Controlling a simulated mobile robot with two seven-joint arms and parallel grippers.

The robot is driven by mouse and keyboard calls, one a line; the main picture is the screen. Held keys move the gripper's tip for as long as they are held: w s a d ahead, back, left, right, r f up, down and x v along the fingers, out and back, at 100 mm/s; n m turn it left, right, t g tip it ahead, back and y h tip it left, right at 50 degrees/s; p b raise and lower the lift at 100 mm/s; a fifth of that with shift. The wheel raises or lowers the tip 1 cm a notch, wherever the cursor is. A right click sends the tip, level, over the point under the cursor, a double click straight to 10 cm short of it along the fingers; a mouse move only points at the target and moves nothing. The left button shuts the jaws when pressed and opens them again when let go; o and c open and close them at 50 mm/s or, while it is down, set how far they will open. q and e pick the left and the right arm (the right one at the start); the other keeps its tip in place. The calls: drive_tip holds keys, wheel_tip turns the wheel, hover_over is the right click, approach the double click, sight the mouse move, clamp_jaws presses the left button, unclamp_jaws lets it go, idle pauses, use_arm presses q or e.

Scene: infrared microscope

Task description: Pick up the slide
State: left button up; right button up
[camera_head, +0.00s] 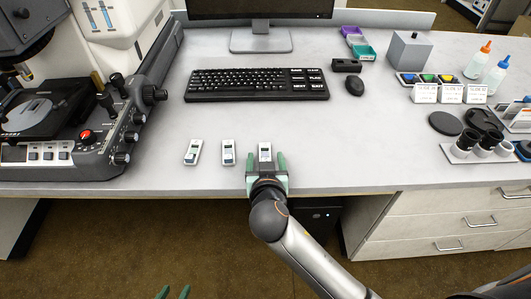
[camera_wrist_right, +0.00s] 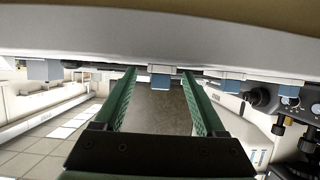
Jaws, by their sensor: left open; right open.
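Three small white slides with dark labels lie in a row near the front edge of the table: a left slide (camera_head: 192,152), a middle slide (camera_head: 228,152) and a right slide (camera_head: 265,150). My right gripper (camera_head: 266,161) is open at the table edge, one green finger on each side of the right slide. In the right wrist view, the right gripper (camera_wrist_right: 160,74) has the blue-grey end of a slide (camera_wrist_right: 160,83) between its open fingers, with a gap on both sides. My left gripper (camera_head: 173,292) shows only its green fingertips at the bottom, apart and empty, away from the slides.
A microscope with a control panel (camera_head: 100,135) stands left of the slides. A keyboard (camera_head: 257,84) and mouse (camera_head: 355,86) lie behind them. Eyepieces (camera_head: 484,143) and bottles (camera_head: 495,74) stand at the right.

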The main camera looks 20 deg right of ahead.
drive_tip(key=shift+s, duration=0.1)
drive_tip(key=shift+c, duration=0.4)
clamp_jaws()
drive_tip(key=shift+r, duration=0.15)
